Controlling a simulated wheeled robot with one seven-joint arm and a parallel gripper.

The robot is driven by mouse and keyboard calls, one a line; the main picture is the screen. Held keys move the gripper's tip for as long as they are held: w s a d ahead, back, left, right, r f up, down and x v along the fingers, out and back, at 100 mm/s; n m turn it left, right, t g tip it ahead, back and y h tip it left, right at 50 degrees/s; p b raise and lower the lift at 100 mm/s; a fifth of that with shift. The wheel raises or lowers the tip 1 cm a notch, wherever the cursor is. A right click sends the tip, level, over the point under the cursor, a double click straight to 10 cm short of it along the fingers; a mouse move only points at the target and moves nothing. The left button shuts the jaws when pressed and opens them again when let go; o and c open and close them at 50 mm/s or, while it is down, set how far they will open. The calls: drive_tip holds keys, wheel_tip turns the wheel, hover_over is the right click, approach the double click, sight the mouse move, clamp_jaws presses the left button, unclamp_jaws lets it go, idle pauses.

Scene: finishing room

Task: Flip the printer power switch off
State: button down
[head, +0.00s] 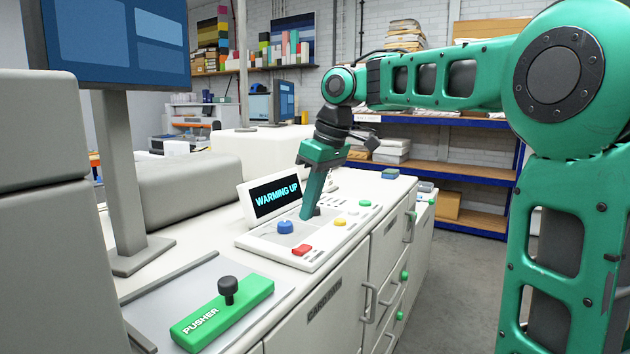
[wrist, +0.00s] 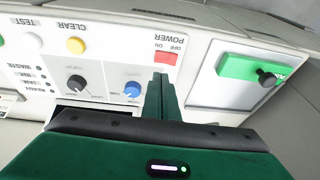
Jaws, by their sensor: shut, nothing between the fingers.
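The red power switch (head: 301,250) sits at the near end of the white control panel (head: 262,243). In the wrist view, which is upside down, the red switch (wrist: 166,57) is beside the words POWER, ON and OFF. Which side is pressed is too small to tell. My gripper (head: 307,214) is shut and empty, pointing down over the panel, beyond the blue knob (head: 286,227) and close to a dark knob in the head view. In the wrist view the closed fingertips (wrist: 160,78) appear just beside the switch. They look apart from it.
The panel's display (head: 275,197) reads WARMING UP. Yellow (head: 340,222) and green (head: 365,203) buttons lie farther along the panel. A green PUSHER block (head: 222,309) with a black knob is at the near left. A monitor stand (head: 118,180) rises at left. Floor at right is clear.

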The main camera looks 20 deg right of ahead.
drive_tip(key=v, duration=0.5)
drive_tip(key=shift+r, duration=0.4)
drive_tip(key=shift+s+r, duration=0.1)
drive_tip(key=shift+r, duration=0.05)
drive_tip(key=shift+s+d+r, duration=0.15)
drive_tip(key=shift+d+r, duration=0.1)
drive_tip(key=shift+r, duration=0.35)
drive_tip(key=shift+r, duration=0.1)
